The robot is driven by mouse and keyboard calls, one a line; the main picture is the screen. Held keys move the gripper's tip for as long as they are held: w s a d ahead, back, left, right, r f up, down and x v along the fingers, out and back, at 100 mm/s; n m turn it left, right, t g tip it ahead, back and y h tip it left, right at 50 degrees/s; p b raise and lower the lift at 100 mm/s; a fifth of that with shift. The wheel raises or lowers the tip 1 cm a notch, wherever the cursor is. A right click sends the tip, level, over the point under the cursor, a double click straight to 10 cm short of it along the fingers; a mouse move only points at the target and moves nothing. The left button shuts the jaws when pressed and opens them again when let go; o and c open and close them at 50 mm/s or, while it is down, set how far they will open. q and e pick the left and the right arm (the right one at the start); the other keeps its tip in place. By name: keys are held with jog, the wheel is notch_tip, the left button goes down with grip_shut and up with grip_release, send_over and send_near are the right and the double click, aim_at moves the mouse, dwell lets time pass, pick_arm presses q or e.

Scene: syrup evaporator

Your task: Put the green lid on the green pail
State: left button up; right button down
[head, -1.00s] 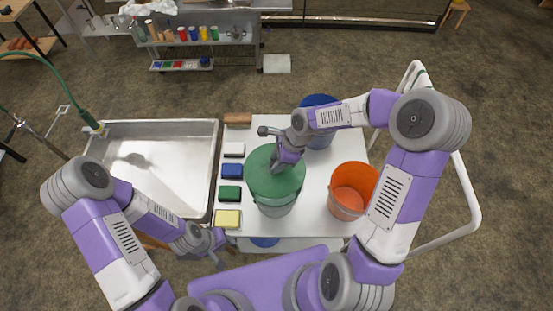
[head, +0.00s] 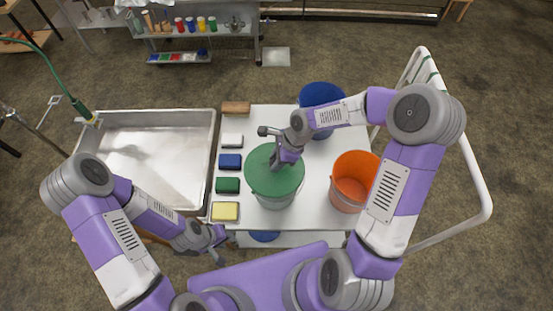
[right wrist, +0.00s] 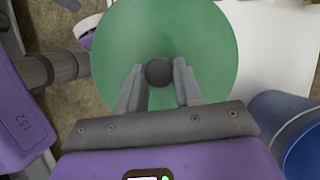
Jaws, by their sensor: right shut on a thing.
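The green lid (head: 268,181) is a round disc with a dark knob (right wrist: 159,73) at its centre; it also shows in the right wrist view (right wrist: 205,45). My right gripper (head: 275,167) is shut on the knob from above. The lid is level, or nearly so, over the green pail (head: 277,203), whose lower side shows below the lid's front edge. The pail's rim is hidden, so I cannot tell whether the lid rests on it. My left gripper (head: 219,240) is low at the table's front left corner, with no object visible in it; its jaw opening is unclear.
On the white table (head: 315,180) stand an orange pail (head: 352,185) at right and a blue pail (head: 318,95) behind. Several blocks, including a yellow one (head: 225,211), line the left edge. A steel pan (head: 150,165) is at left; a white rail (head: 470,165) is at right.

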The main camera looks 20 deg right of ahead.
jog(key=shift+d+f+b, duration=0.1)
jog(key=shift+f+b, duration=0.3)
jog(key=shift+b, duration=0.05)
dwell(0.3)
jog(key=c, duration=0.7)
grip_release()
jog(key=v, duration=0.7)
jog(key=shift+d+r, duration=0.1)
jog(key=shift+r, duration=0.2)
